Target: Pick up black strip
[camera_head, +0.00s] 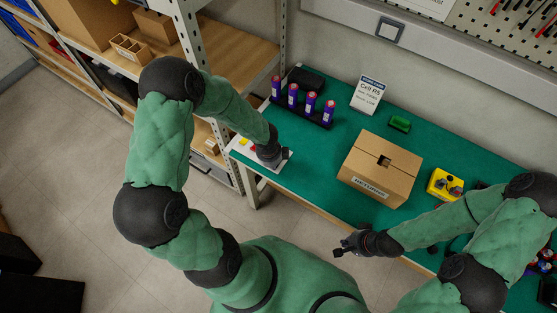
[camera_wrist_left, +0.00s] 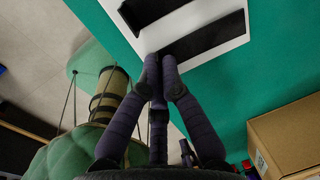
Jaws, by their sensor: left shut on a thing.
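A white board (camera_wrist_left: 235,42) lies at the left end of the green table, and its edge also shows in the head view (camera_head: 243,150). In the left wrist view two black strips lie over it. One black strip (camera_wrist_left: 205,39) runs from my left fingertips to the upper right; the other strip (camera_wrist_left: 150,12) is farther up. My left gripper (camera_wrist_left: 161,62) is shut on the near end of the first strip. I cannot tell whether that strip is touching the board. My right gripper (camera_head: 344,245) is open and empty off the table's front edge.
A cardboard box (camera_head: 378,170) stands mid-table. Purple cylinders with red tops (camera_head: 311,105) stand in a rack behind my left gripper. A sign (camera_head: 367,94), a green block (camera_head: 400,123) and a yellow box (camera_head: 444,184) are farther right. Shelving (camera_head: 235,60) borders the table's left.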

